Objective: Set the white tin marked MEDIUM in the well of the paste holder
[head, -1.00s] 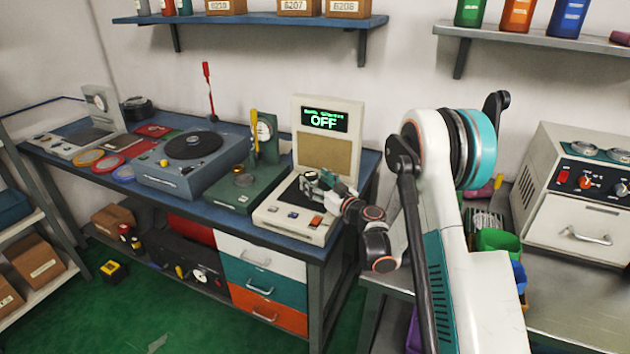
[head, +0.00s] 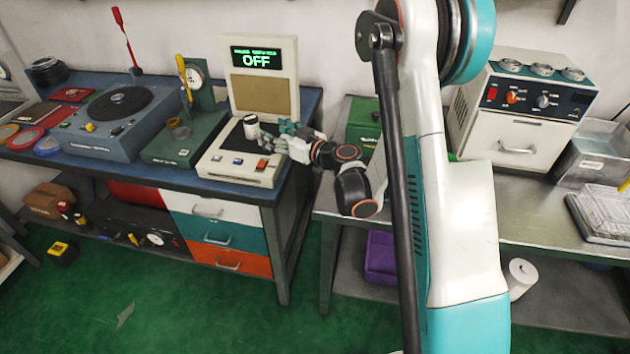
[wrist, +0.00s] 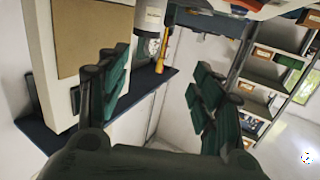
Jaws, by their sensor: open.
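A small white tin with a dark top (head: 251,127) stands upright on the dark plate of a cream machine (head: 215,168) with a lit display reading OFF. Its marking is too small to read. I cannot tell whether that dark plate is the well of the paste holder; the tin's base is too small to make out. My gripper (head: 284,136) is just right of the tin, low over the machine's right side, and seems apart from it.
The machine's upright panel (head: 263,93) rises behind the tin. A green stand with a gauge (head: 198,84) and a blue turntable unit (head: 105,125) stand to the left. A steel bench (head: 535,195) with an oven-like box (head: 515,125) is at right.

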